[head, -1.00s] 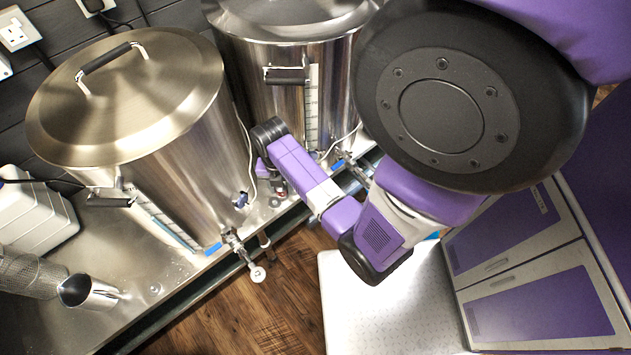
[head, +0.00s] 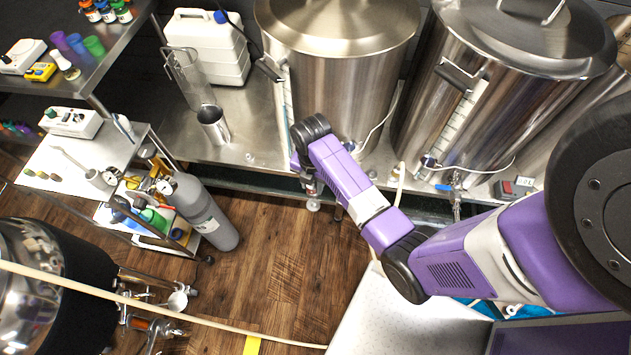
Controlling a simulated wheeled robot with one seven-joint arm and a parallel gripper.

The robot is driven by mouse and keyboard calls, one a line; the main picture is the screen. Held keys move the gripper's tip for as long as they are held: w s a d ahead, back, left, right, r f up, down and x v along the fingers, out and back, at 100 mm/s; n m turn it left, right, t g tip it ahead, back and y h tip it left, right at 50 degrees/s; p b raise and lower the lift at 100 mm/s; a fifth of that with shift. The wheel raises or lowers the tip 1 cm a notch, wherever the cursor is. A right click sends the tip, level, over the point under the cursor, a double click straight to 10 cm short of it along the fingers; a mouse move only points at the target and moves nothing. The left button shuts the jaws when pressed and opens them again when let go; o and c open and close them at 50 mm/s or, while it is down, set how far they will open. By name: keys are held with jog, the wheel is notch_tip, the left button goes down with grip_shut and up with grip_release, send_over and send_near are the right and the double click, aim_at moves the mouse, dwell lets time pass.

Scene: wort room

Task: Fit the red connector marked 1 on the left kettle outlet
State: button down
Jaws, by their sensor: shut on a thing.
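The left kettle (head: 345,95) is a tall steel pot with a lid on the steel bench. Its outlet is at the front edge of the bench, with a pale round end (head: 313,205) showing just below my gripper. My gripper (head: 307,178) points down in front of this kettle, mostly hidden by my purple arm and black wrist. It is shut on a small part with red on it, apparently the red connector (head: 309,187). The mark 1 cannot be read. I cannot tell whether the connector touches the outlet.
A second kettle (head: 485,100) stands to the right, with its own outlet valve (head: 457,190). A white jug (head: 208,48) and a steel cup (head: 213,125) are at left on the bench. A grey gas cylinder (head: 205,210) stands below. The wooden floor (head: 270,260) is clear in the middle.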

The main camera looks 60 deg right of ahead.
jog(key=b, duration=0.5)
send_over(313, 202)
notch_tip(313, 202, down, 5)
jog(key=shift+s+f, duration=0.1)
jog(key=shift+f, duration=0.75)
jog(key=shift+p, duration=0.3)
jog(key=shift+f+b, duration=0.85)
jog(key=shift+f, duration=0.35)
jog(key=c, duration=0.9)
grip_release()
jog(key=shift+r, duration=0.1)
